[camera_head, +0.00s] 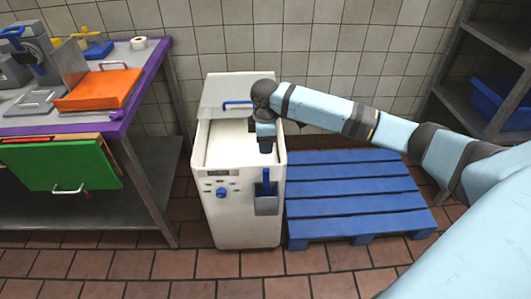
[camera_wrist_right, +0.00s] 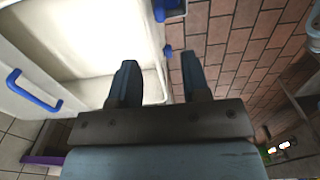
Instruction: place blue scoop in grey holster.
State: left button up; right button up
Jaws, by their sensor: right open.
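The blue scoop (camera_head: 266,183) stands upright in the grey holster (camera_head: 266,206) on the front of the white machine, its blue handle sticking up; its lower part is hidden inside. My right gripper (camera_head: 265,144) is over the front right part of the machine's open top, above and apart from the scoop. In the right wrist view my right gripper (camera_wrist_right: 158,82) has its two fingers apart with nothing between them. A blue part at the top edge of that view looks like the scoop and holster, but it is cut off. My left gripper is not in view.
The white machine (camera_head: 222,218) has its lid (camera_head: 222,92) with a blue handle raised at the back. A blue pallet (camera_head: 345,190) lies to its right. A steel table with a purple edge (camera_head: 150,95) is at left. A shelf (camera_head: 490,40) stands at right. Tiled floor in front is clear.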

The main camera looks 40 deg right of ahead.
jog(key=s+a+f+m+t+y, duration=0.1)
jog(key=s+a+f+t+y, duration=0.1)
jog(key=s+a+f, duration=0.3)
jog(key=s+a+f+m+t+y, duration=0.1)
jog(key=s+a+f, duration=0.15)
jog(key=a, duration=0.45)
jog(key=s+a+f+t+y, duration=0.2)
jog(key=s+a+f, duration=0.2)
jog(key=a, duration=0.3)
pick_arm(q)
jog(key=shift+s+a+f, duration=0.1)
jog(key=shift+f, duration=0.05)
pick_arm(e)
jog(key=s+m+t+h, duration=0.1)
jog(key=s+m+t, duration=0.5)
jog(key=s, duration=0.8)
jog(key=shift+s+d+r+m, duration=0.2)
jog(key=shift+d+r+m, duration=0.05)
jog(key=shift+d+m, duration=0.05)
pick_arm(q)
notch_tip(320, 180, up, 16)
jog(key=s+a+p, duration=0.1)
jog(key=p, duration=2.2)
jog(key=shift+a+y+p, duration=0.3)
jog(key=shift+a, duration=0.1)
pick_arm(e)
notch_tip(320, 180, up, 16)
jog(key=s+d+h, duration=0.1)
jog(key=shift+d, duration=0.3)
